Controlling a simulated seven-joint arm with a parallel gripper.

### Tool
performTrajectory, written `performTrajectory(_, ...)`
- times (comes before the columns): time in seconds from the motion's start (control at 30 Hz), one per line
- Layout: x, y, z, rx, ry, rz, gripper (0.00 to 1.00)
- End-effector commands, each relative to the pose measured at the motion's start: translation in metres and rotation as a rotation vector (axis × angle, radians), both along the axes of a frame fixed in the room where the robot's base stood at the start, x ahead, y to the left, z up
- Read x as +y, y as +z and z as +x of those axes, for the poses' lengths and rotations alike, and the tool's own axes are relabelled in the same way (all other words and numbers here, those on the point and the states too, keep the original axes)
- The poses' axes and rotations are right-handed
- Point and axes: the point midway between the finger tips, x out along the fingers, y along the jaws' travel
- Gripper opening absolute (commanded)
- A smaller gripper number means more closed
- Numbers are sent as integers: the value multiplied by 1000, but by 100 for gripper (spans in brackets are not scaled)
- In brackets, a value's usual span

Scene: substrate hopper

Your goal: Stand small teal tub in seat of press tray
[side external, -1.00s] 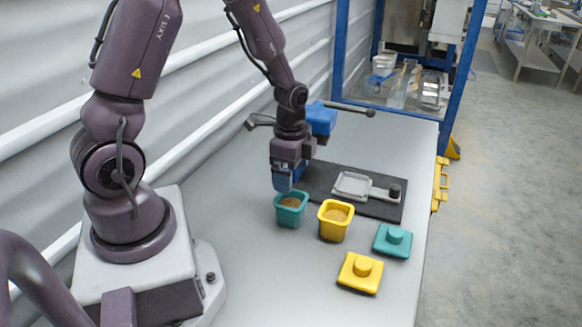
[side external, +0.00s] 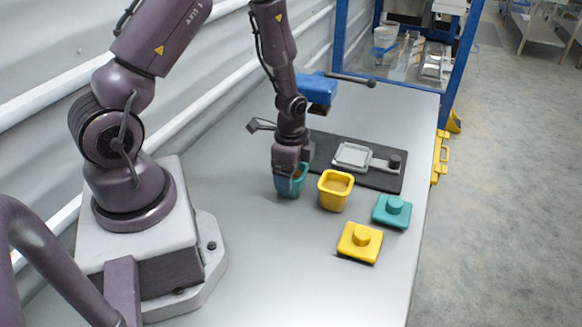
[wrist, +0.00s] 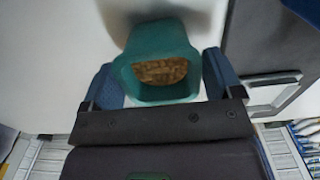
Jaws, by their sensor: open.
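The small teal tub (side external: 291,188) stands upright on the table with brown substrate inside. My gripper (side external: 289,175) is lowered over it and hides much of it in the side view. In the wrist view the teal tub (wrist: 158,58) lies between the two blue fingers of my gripper (wrist: 163,82), one on each side, jaws open. Whether the fingers touch its walls I cannot tell. The press tray (side external: 352,156), a pale square seat with a handle, lies on a dark mat behind and to the right. Its edge also shows in the wrist view (wrist: 272,92).
A teal lid (side external: 392,211) and a yellow lid (side external: 360,242) lie nearer the table's right edge. The dark mat (side external: 325,150) lies behind. The front table is clear.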

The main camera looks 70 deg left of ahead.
Motion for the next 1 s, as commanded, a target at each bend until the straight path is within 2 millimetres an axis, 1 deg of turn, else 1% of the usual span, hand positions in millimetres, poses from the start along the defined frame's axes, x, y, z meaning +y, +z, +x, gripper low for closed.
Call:
performTrajectory(0.07, 0, 0, 0, 0, 0, 0, 85)
performTrajectory(0.17, 0, 0, 0, 0, 0, 0, 64)
performTrajectory(0.2, 0, 0, 0, 0, 0, 0, 55)
performTrajectory(0.23, 0, 0, 0, 0, 0, 0, 48)
performTrajectory(0.57, 0, 2, 0, -1, 0, 1, 48)
performTrajectory(1.0, 0, 36, 1, -2, 0, 1, 48)
